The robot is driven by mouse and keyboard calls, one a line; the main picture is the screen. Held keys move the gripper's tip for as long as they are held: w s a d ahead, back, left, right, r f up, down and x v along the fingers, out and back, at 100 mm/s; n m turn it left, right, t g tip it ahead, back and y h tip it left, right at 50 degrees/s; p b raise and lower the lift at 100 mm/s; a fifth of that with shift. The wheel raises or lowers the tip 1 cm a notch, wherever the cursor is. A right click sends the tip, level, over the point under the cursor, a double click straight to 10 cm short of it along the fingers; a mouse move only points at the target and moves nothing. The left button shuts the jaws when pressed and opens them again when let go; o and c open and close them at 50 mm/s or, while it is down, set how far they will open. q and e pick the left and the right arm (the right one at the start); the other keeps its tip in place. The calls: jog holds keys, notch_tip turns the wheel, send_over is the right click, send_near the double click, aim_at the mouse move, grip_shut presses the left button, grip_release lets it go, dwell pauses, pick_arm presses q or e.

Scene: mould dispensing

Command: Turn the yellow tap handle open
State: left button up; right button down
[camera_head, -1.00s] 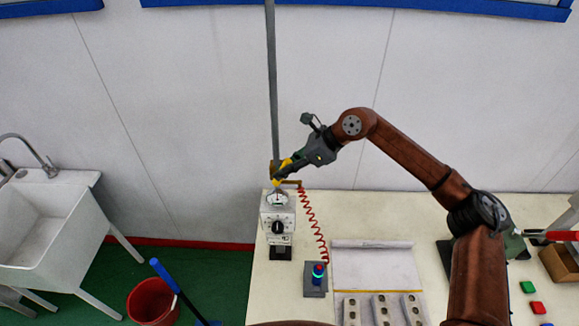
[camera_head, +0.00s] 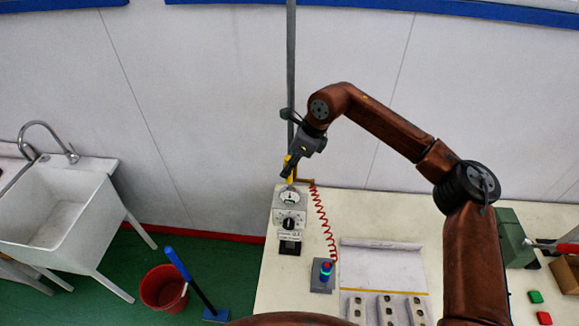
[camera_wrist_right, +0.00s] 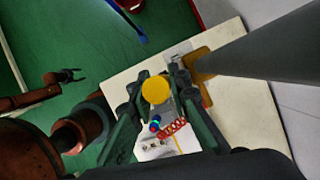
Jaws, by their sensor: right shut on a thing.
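The yellow tap handle (camera_head: 288,165) is on the pipework just above the white dispenser box with a dial (camera_head: 290,206). My right gripper (camera_head: 289,170) reaches down to it from above and is shut on it. In the right wrist view the handle's round yellow end (camera_wrist_right: 155,90) lies between the two fingers (camera_wrist_right: 155,98). The fingers hide part of the handle in the head view. My left gripper (camera_wrist_right: 65,76) shows small at the left of the right wrist view, away from the tap; its jaws are too small to judge.
A grey vertical pipe (camera_head: 291,60) rises behind the tap. A red coiled hose (camera_head: 323,222) hangs right of the dispenser. A button box (camera_head: 322,284) and a sheet with moulds (camera_head: 383,268) lie on the table. A sink (camera_head: 62,215) and red bucket (camera_head: 163,288) stand left.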

jog(key=c, duration=1.8)
grip_release()
jog(key=shift+a, duration=0.1)
jog(key=v, duration=1.2)
